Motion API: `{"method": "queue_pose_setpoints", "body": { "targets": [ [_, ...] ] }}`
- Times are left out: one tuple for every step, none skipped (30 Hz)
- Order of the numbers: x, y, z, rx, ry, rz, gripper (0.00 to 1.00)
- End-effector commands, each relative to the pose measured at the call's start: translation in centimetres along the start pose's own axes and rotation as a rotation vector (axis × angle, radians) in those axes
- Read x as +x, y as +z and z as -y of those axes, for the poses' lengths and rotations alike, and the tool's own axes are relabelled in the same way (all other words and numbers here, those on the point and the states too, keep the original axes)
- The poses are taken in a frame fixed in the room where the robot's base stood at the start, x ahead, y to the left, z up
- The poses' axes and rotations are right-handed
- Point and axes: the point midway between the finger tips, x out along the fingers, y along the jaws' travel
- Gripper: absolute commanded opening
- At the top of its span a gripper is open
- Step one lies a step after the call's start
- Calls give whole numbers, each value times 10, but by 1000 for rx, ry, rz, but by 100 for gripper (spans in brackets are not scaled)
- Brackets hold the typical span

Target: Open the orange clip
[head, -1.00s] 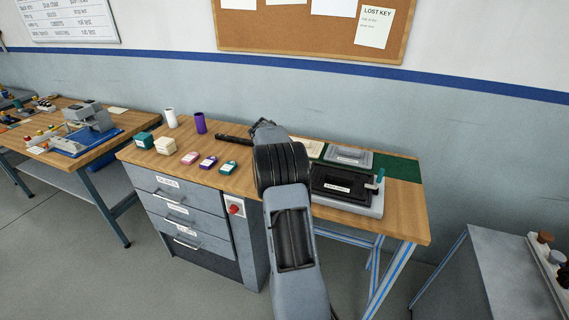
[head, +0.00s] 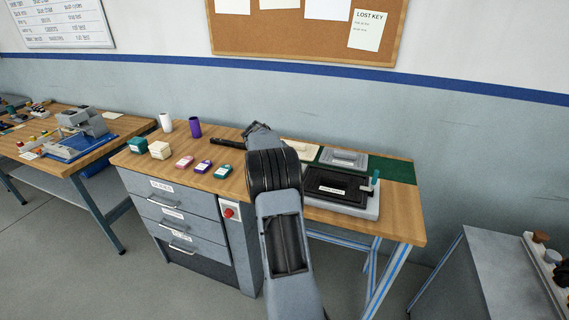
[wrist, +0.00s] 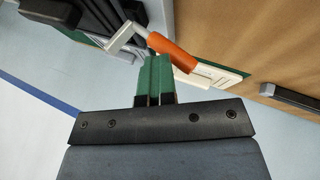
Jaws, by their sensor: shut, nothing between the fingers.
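The orange clip (wrist: 172,52) shows in the wrist view as an orange grip on a pale metal arm, slanting across the top middle. My gripper (wrist: 155,60) has green fingers held together with nothing between them. The fingertips appear right below the orange grip; whether they touch it I cannot tell. In the head view I cannot make out the clip; my arm covers part of the bench where it may be.
The wooden bench (head: 405,228) carries a black-topped grey fixture (head: 338,187) with a teal lever (head: 375,177). A grey cabinet (head: 475,270) is at right.

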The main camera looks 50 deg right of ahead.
Motion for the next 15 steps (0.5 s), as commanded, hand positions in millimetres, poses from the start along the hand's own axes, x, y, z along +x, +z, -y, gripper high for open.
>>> {"method": "queue_pose_setpoints", "body": {
  "targets": [
    [-5,-1,-2,-1,-2,-1,0],
    [-8,-2,-5,0,-2,-2,0],
    [-13,-4,-10,2,-2,-3,0],
    [-17,-5,-13,3,-1,-3,0],
    [-21,-6,-17,4,-1,-3,0],
    [-27,-8,-23,6,-1,-3,0],
    [-31,-9,-28,6,0,-3,0],
    [-34,-8,-24,4,-1,-3,0],
    [-42,-8,-19,4,-1,-5,0],
    [-48,-7,-18,4,-1,-5,0],
    [-54,-7,-15,3,-2,-6,0],
    [-62,-7,-12,1,-1,-6,0],
    [-69,-6,-9,0,-2,-7,0],
    [-75,-6,-7,-1,-2,-7,0],
    [-82,-6,-4,-2,-3,-8,0]
  ]
}}
